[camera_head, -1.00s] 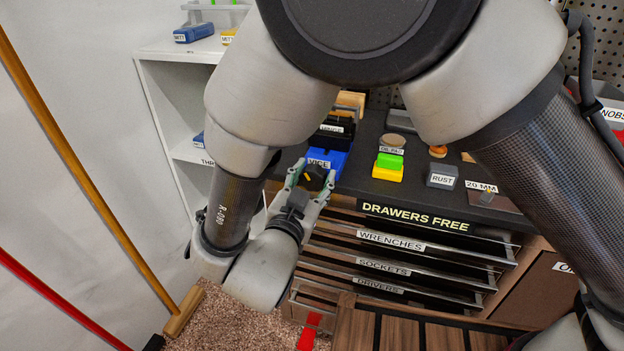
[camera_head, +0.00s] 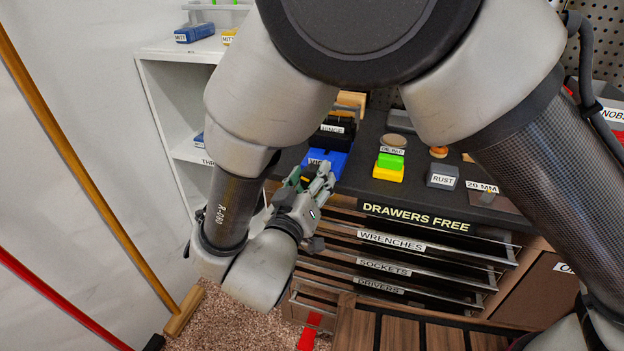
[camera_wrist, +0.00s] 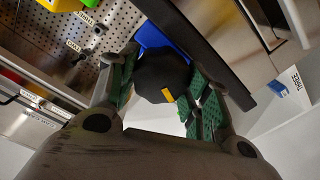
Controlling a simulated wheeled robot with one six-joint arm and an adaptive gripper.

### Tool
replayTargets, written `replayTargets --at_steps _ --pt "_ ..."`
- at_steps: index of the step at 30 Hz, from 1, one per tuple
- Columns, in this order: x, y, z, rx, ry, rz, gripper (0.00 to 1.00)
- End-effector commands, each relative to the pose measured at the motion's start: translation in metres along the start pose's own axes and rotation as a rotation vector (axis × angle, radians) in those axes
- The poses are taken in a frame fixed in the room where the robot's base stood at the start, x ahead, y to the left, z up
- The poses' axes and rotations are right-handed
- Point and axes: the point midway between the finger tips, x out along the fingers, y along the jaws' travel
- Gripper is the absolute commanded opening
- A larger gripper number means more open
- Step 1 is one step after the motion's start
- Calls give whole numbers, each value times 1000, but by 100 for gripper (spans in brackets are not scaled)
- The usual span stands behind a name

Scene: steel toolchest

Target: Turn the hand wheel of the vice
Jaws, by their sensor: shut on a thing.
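The blue vice (camera_head: 328,161) stands at the front left of the dark chest top, its label partly hidden behind my gripper. Its hand wheel is a black knob with a yellow mark (camera_wrist: 158,75), seen face-on in the wrist view, with the blue body (camera_wrist: 152,36) behind it. My gripper (camera_head: 314,178) is at the front of the vice. In the wrist view its green-padded fingers (camera_wrist: 160,88) lie on either side of the black wheel, shut on it. In the head view the wheel is mostly hidden by the fingers.
A green and yellow block (camera_head: 388,167) and a grey RUST box (camera_head: 441,176) stand to the right on the chest top. Drawers with bar handles (camera_head: 390,241) lie below. A white shelf (camera_head: 165,90) stands left, and a wooden pole (camera_head: 85,165) leans at far left.

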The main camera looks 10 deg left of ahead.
Motion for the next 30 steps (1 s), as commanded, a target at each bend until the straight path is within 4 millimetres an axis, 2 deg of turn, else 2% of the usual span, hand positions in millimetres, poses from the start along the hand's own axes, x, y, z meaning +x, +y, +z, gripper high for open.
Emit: replayTargets --at_steps 15,30 --pt "0 -2 0 -429 0 -1 24" --pt "0 -3 0 -588 1 -1 24"
